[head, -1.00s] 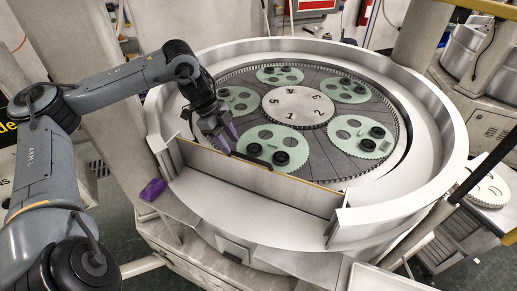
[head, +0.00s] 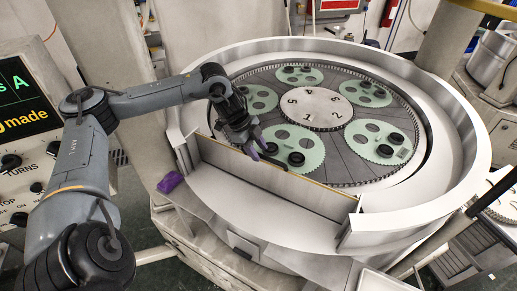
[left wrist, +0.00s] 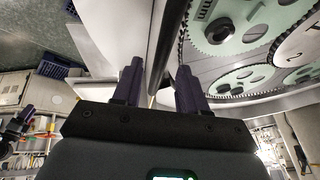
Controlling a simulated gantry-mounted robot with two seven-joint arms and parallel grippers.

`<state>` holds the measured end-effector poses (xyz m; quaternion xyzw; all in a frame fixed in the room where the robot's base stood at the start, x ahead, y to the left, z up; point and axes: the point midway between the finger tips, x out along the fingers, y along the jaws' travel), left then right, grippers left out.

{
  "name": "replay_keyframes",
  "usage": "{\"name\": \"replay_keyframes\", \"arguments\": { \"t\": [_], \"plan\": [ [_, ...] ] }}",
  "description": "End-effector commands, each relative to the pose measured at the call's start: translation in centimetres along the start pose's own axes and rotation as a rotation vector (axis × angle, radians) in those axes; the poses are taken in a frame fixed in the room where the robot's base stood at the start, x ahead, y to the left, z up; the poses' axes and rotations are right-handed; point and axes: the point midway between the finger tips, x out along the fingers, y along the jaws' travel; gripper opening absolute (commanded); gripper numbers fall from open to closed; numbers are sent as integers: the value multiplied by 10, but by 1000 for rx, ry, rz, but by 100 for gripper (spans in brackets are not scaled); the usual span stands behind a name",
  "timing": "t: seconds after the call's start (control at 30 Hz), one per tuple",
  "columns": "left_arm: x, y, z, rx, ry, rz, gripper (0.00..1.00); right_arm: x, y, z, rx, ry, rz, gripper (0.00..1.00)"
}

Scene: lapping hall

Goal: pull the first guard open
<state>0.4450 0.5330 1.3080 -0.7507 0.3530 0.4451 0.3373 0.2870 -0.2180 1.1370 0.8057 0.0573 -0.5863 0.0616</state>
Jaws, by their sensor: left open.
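The guard (head: 285,187) is the flat metal panel with a yellowish top edge across the front gap of the round machine's rim. It stands upright in the gap, closed. A dark bar handle (head: 271,163) runs along its top near the middle, partly hidden by my gripper. My left gripper (head: 260,150) is open, its purple fingers at the handle's left part. In the left wrist view the fingers (left wrist: 159,85) are apart, and the dark bar (left wrist: 168,45) reaches between them. I cannot tell if either finger touches it. My right gripper is not in view.
Behind the guard, green toothed discs (head: 377,142) carrying black parts ring a numbered centre plate (head: 305,108). The pale rim (head: 462,150) rises around them. A purple block (head: 171,181) sits at the left front. A control panel (head: 25,165) stands at far left.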

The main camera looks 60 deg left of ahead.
Motion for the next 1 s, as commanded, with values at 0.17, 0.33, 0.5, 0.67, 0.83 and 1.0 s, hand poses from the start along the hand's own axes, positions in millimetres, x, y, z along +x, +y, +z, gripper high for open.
{"name": "replay_keyframes", "arguments": {
  "t": [0.17, 0.33, 0.5, 0.67, 0.83, 1.0],
  "plan": [
    [8, 0, 0, 0, -1, 1, 42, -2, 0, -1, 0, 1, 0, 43],
    [10, 1, 0, 0, -1, 1, 42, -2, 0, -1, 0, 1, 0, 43],
    [10, 0, 0, 0, -1, 1, 33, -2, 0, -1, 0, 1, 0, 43],
    [10, 0, 0, 0, -1, 1, 8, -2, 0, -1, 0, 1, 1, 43],
    [9, 0, 0, 0, -1, 1, 0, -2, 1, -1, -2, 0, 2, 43],
    [9, 0, 0, 0, -1, 0, 0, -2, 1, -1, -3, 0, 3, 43]
  ]
}}
